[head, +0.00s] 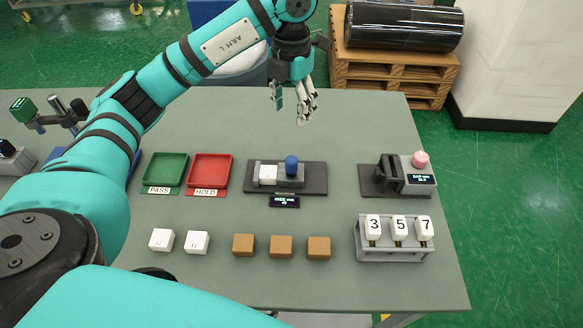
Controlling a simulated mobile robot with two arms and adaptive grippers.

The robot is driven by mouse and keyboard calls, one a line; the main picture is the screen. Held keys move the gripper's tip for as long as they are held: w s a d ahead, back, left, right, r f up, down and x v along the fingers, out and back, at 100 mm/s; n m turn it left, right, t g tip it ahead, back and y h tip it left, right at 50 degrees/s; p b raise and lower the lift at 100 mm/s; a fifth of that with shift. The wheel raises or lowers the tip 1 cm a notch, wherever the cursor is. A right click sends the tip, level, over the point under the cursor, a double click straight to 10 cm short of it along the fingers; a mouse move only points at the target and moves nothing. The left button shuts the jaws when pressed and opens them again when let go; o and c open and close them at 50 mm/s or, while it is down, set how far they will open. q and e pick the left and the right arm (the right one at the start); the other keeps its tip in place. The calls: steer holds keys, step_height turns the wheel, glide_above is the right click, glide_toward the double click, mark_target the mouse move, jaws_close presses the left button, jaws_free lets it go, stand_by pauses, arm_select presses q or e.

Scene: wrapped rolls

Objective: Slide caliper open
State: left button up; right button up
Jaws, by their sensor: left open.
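A caliper-like fixture with a dark base (315,180) sits mid-table. It has a grey sliding jaw with a blue knob (291,165) on top. A white block (268,175) sits at the left of the jaw, seemingly against it; any gap is too small to tell. A small dark display (284,202) is in front, its reading too small to read. My left gripper (295,112) is open and empty above the table's back part, behind the blue knob and apart from it. My right gripper is not in view.
Green (166,168) and red (210,170) trays stand left of the fixture. A gap gauge with a pink knob (420,159) stands right. White cubes (161,240), brown blocks (281,246) and a numbered rack (393,252) line the front. The table's back middle is clear.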

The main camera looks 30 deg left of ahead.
mark_target(291, 159)
arm_select(q)
step_height(291, 159, down, 18)
steer(key=p, duration=0.3)
steer(key=shift+r+p, duration=0.1)
steer(key=shift+p, duration=0.25)
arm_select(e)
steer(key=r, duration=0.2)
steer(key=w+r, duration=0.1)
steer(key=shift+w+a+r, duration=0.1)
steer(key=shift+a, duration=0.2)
arm_select(q)
jaws_close()
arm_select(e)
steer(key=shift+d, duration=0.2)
